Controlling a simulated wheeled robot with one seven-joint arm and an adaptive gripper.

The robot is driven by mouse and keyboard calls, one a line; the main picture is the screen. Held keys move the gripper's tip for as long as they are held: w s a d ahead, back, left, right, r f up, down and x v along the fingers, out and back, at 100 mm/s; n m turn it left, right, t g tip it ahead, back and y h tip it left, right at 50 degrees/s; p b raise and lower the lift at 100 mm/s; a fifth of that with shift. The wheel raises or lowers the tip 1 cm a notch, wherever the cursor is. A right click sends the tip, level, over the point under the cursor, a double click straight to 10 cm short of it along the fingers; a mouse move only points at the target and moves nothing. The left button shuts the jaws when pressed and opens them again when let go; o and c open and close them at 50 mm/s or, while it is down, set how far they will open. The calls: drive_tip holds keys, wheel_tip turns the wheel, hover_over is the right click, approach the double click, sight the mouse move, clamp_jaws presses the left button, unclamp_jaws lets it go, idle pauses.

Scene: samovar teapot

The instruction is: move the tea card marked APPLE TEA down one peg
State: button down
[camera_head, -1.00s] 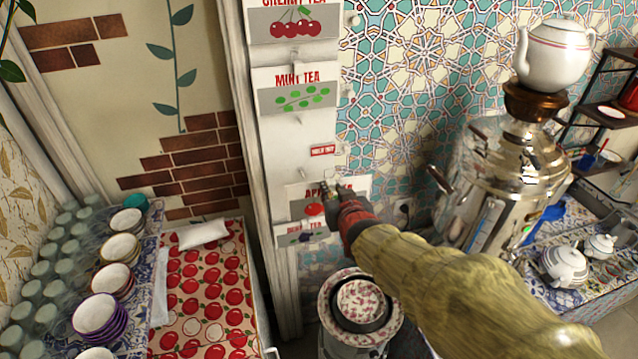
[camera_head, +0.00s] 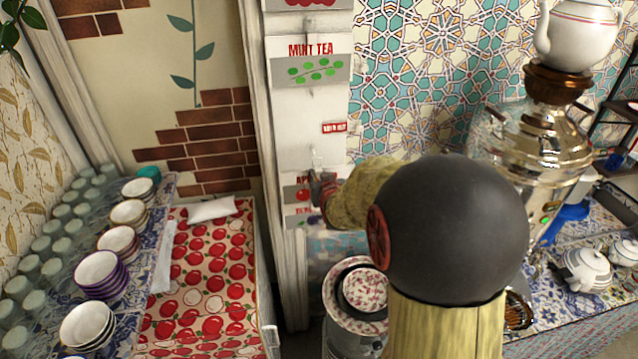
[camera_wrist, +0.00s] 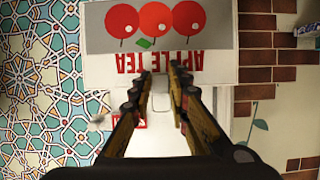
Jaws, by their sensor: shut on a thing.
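The APPLE TEA card (camera_head: 301,194) is at the lower part of the white hanging board (camera_head: 306,103), mostly hidden behind my gripper in the head view. In the wrist view the card (camera_wrist: 205,42) appears upside down, with three red apples and red lettering. My gripper (camera_head: 322,188) is at the card's top edge. In the wrist view its fingertips (camera_wrist: 164,72) are close together over that edge, shut on the card. Part of another card (camera_head: 300,221) shows just below it. Whether the card hangs on a peg is hidden.
The MINT TEA card (camera_head: 315,70) hangs higher, with a small red-lettered tag (camera_head: 334,127) below it. A samovar (camera_head: 535,150) with a white teapot (camera_head: 580,35) stands right. Stacked bowls (camera_head: 98,272) stand left. A floral-topped container (camera_head: 362,290) is below the board.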

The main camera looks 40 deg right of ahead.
drive_tip(key=shift+w+d+f+p, duration=0.1)
drive_tip(key=shift+w+d+p, duration=0.1)
drive_tip(key=shift+w+d, duration=0.55)
drive_tip(key=shift+w+d+f+p, duration=0.1)
drive_tip(key=shift+w+d+p, duration=0.2)
drive_tip(key=shift+w, duration=0.75)
drive_tip(key=shift+w+d+f+p, duration=0.15)
drive_tip(key=shift+w+d, duration=0.45)
drive_tip(key=shift+w, duration=0.3)
drive_tip(key=shift+b+x, duration=0.8)
drive_tip(key=shift+b, duration=0.25)
drive_tip(key=shift+f, duration=0.15)
drive_tip(key=c, duration=1.6)
unclamp_jaws()
drive_tip(key=v, duration=1.2)
